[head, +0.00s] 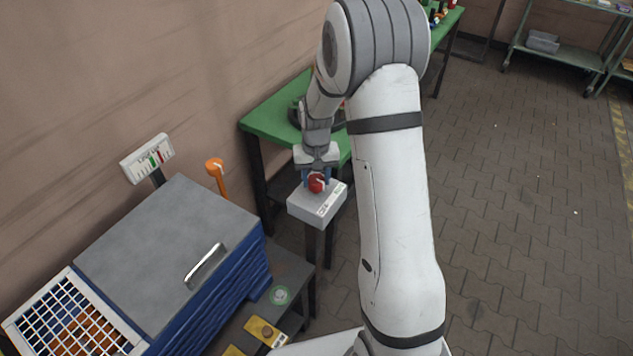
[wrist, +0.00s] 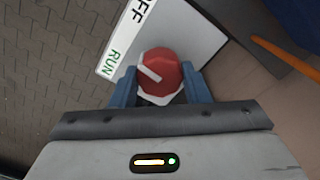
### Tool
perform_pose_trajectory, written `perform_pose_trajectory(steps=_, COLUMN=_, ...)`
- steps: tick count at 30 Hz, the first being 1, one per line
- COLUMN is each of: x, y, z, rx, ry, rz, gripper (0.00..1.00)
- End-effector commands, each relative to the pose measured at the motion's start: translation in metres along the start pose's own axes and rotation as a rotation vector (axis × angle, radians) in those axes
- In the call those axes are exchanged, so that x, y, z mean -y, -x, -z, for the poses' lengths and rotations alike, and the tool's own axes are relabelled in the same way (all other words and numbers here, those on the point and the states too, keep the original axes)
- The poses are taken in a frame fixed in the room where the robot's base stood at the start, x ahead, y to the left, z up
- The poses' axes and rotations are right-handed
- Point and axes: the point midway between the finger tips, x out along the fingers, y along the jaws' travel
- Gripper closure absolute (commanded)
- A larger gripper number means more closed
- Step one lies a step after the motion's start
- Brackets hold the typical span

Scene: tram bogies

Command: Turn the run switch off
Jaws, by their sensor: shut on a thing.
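The run switch is a red round knob (head: 317,183) on top of a grey-white box (head: 306,207) that stands on a post. In the wrist view the knob (wrist: 160,72) carries a white pointer line, which slants toward the upper left. A label on the box reads RUN (wrist: 112,62) in green, with OFF partly cut off at the picture's top. My gripper (head: 316,178) is over the box from above. In the wrist view its blue fingers (wrist: 162,85) are on both sides of the knob, shut on it.
A blue cabinet with a grey lid (head: 165,250) and handle stands left of the box. A green table (head: 275,118) stands behind the box.

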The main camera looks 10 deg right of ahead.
Motion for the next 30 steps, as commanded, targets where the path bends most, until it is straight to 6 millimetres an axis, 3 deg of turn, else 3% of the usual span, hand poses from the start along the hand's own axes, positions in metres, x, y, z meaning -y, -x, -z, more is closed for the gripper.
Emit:
perform_pose_trajectory(steps=15, x=-0.0001, y=-0.0008, z=0.0006, rx=-0.002, ry=-0.438, rz=0.0, gripper=0.81)
perform_pose_trajectory(steps=30, x=0.0, y=0.0007, z=0.0008, rx=-0.003, ry=-0.609, rz=0.001, gripper=0.81)
